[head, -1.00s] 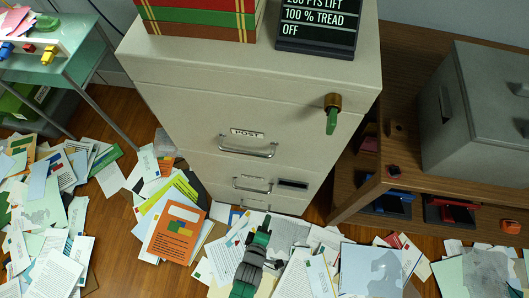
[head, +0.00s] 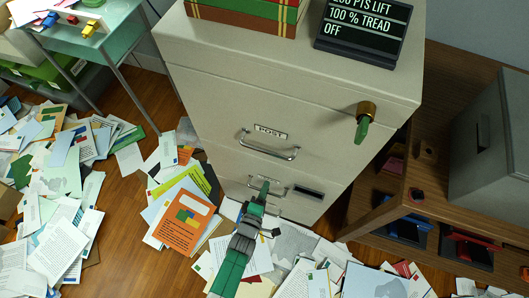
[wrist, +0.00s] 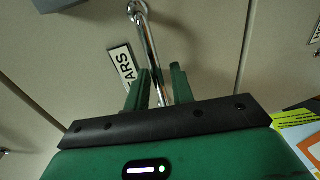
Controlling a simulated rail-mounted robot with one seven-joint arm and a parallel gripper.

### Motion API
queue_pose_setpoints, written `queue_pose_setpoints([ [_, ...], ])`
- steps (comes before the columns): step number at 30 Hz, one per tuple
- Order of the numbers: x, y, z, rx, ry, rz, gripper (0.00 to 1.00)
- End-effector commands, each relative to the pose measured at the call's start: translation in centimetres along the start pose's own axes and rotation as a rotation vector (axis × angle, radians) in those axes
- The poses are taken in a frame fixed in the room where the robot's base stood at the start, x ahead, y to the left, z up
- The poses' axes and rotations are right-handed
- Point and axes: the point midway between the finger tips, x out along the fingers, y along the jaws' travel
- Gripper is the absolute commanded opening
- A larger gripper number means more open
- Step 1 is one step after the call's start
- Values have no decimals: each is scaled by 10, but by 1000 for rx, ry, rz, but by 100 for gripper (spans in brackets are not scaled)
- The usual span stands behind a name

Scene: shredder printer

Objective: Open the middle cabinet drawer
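The beige filing cabinet (head: 320,100) stands in the middle of the head view with its drawers shut. Its upper handle (head: 270,150) sits under a POST label. A lower handle (head: 281,190) is on the drawer below, partly behind my gripper (head: 262,190). In the wrist view that metal handle (wrist: 150,45) runs between the two green fingers of my gripper (wrist: 160,88), beside a label (wrist: 124,65) partly hidden and ending in "ARS". The fingers are apart, with the bar between them; firm contact is not visible.
Loose papers (head: 60,180) cover much of the floor, also around the cabinet's foot. A wooden shelf unit (head: 400,200) with a grey box (head: 490,140) stands at the right. A glass table (head: 100,40) is at the left. A green-tipped brass knob (head: 363,120) sticks out of the cabinet's upper front.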

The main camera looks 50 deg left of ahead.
Motion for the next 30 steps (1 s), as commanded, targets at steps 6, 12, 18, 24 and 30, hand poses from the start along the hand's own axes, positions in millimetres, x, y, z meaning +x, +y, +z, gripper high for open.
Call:
queue_pose_setpoints([
  [6,1,1,0,0,0,0,24],
  [12,0,1,0,0,0,0,0],
  [18,0,1,0,0,0,-1,0],
  [24,-12,0,0,0,1,-1,0],
  [30,-42,-5,0,0,0,-2,0],
])
